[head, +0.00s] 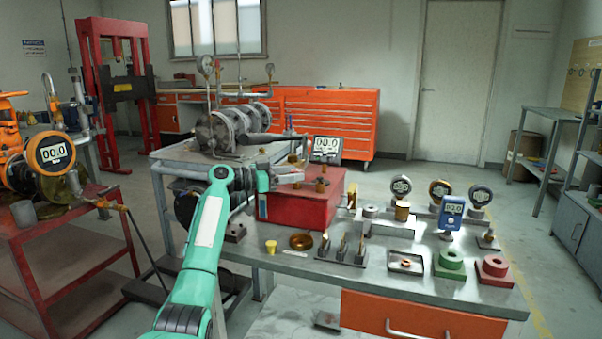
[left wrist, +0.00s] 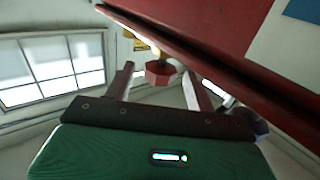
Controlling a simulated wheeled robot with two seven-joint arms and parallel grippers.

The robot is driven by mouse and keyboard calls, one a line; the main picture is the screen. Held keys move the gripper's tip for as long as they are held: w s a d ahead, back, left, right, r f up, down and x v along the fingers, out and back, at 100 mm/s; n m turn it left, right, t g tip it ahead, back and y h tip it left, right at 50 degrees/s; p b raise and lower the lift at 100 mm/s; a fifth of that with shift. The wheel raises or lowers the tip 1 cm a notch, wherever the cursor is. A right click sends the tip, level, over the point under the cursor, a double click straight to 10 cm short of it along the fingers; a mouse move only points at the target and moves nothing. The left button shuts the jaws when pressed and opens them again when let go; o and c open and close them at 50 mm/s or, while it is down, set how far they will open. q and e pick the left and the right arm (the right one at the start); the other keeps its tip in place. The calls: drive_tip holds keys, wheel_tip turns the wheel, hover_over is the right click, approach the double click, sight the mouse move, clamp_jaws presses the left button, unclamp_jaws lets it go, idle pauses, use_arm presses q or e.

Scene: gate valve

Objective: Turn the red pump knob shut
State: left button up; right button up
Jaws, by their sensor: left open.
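The red knob (left wrist: 158,72) is a small faceted knob in the left wrist view, with a brass-coloured piece just behind it. It lies between the two fingers of my left gripper (left wrist: 157,85), and I cannot tell whether either finger touches it. In the head view my left gripper (head: 292,170) is open over the top of the red box (head: 300,210), close to a brass fitting (head: 296,159). I cannot make out the red knob in the head view. My right gripper is not in view.
The bench (head: 400,280) carries a second brass fitting (head: 321,184) on the box, several gauges, a green ring block (head: 449,264) and a red ring block (head: 494,269). A grey pump assembly (head: 232,128) stands behind my left gripper. A red cart (head: 60,250) is at the left.

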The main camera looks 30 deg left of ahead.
use_arm(q)
drive_tip(key=v, duration=1)
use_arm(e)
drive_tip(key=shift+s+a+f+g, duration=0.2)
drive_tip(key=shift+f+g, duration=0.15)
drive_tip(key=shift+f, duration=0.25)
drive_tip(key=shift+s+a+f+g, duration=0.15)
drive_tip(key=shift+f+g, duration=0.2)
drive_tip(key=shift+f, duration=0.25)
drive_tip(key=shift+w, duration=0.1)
use_arm(q)
drive_tip(key=shift+f, duration=0.1)
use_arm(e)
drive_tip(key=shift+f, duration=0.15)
